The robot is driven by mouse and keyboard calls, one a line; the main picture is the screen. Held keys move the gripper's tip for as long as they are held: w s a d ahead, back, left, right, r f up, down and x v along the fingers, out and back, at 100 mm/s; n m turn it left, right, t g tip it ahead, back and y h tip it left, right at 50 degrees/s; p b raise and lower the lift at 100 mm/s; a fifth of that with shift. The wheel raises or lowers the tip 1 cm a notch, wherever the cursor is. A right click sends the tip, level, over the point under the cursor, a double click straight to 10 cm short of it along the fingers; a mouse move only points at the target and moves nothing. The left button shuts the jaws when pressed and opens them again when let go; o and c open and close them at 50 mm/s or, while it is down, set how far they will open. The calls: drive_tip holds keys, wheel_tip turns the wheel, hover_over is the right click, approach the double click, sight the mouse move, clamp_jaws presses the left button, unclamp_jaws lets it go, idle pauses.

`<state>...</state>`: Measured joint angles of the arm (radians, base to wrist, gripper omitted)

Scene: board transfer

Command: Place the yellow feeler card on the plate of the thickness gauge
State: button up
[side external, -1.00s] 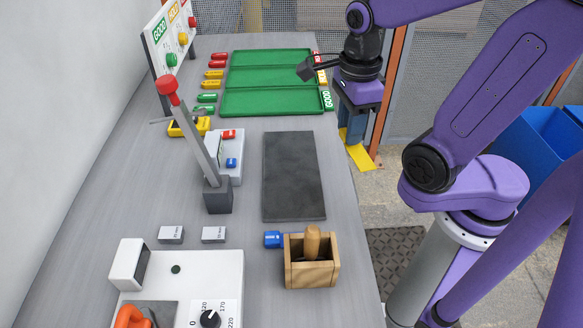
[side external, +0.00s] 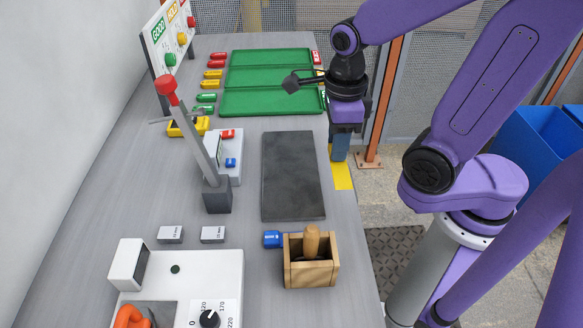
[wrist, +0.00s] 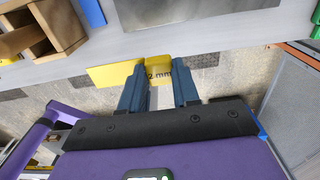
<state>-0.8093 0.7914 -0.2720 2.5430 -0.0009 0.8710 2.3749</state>
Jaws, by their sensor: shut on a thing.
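The yellow feeler card (side external: 342,174) is in my gripper (side external: 340,157), which points down beside the table's right edge. In the wrist view, my gripper (wrist: 158,82) is shut on the card (wrist: 108,76), which sticks out well to the left of the fingers and bears a black "2 mm" mark. A white unit (side external: 228,150) with a red and a blue button stands at mid-table, behind a grey post with a red-knobbed lever (side external: 200,135). A small yellow device (side external: 186,128) is behind it. I cannot tell for sure which is the thickness gauge; its plate is not clearly visible.
A dark flat slab (side external: 293,175) lies between my gripper and the lever post. A wooden box (side external: 312,270) with a handle and a blue block (side external: 272,239) stand in front. A green divided tray (side external: 272,102) lies behind. A white dial unit (side external: 215,275) is front left.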

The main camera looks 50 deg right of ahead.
drive_tip(key=w+a+f, duration=0.2)
drive_tip(key=w, duration=0.2)
hover_over(291, 180)
drive_tip(key=s, duration=0.1)
drive_tip(key=f, duration=0.4)
drive_tip(key=shift+d+f, duration=0.2)
drive_tip(key=shift+f, duration=0.2)
drive_tip(key=shift+w+a+f, duration=0.15)
drive_tip(key=shift+w+f, duration=0.2)
drive_tip(key=shift+f, duration=1.7)
drive_tip(key=shift+f, duration=0.2)
drive_tip(key=o, duration=1)
drive_tip(key=shift+w, duration=0.1)
drive_tip(key=shift+r, duration=0.1)
wheel_tip(291, 180, up, 12)
drive_tip(key=shift+r, duration=0.15)
